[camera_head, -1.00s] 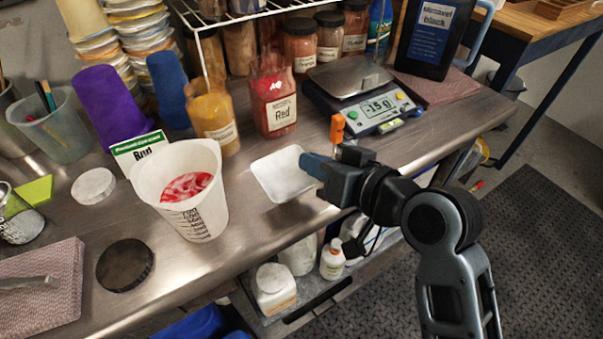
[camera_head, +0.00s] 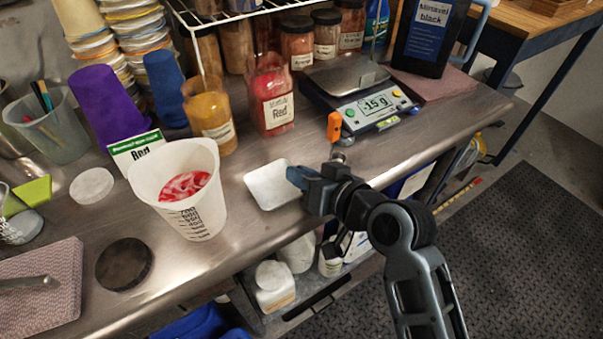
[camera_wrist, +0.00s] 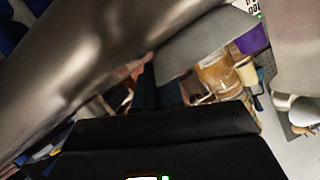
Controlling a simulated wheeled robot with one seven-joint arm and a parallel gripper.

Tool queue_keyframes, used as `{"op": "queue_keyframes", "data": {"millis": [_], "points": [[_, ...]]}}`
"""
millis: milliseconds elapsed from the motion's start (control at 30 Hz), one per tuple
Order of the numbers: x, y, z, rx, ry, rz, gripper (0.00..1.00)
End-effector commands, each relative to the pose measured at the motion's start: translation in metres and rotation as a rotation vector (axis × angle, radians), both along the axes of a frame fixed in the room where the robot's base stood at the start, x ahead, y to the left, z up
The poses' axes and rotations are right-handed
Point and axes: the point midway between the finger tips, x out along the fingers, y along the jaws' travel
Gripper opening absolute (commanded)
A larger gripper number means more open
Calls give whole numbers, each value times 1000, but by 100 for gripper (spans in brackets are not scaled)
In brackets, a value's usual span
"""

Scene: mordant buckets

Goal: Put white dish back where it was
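The white dish (camera_head: 264,189) is a small, shallow, rounded square and looks empty. In the head view it is over the steel bench, right of the white measuring cup and near the front edge. My gripper (camera_head: 297,176) is at the dish's right side, with its fingers shut on the rim. I cannot tell whether the dish touches the bench or is just above it. In the wrist view a grey flat shape (camera_wrist: 205,45) beside the dark fingers (camera_wrist: 160,85) seems to be the dish.
The measuring cup (camera_head: 205,215) with red contents stands close left of the dish. Behind are a red jar (camera_head: 271,97), a yellow jar (camera_head: 210,115) and a scale (camera_head: 372,107) showing about -15 g. An orange-capped item (camera_head: 334,126) stands behind my gripper. Bare steel (camera_head: 235,240) lies in front.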

Motion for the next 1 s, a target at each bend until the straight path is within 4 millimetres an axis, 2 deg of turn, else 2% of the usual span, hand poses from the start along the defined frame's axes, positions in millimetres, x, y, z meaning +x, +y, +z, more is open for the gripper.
{"op": "queue_keyframes", "data": {"millis": [67, 333, 467, 800, 1000], "points": [[0, 0, 0, 0, 0, 0, 16], [0, 0, 2, 0, 0, 0, 16], [-8, -7, 5, 1, -1, 0, 16], [-53, -51, 27, 1, -1, -3, 16], [-73, -70, 38, 1, 0, -1, 16]]}}
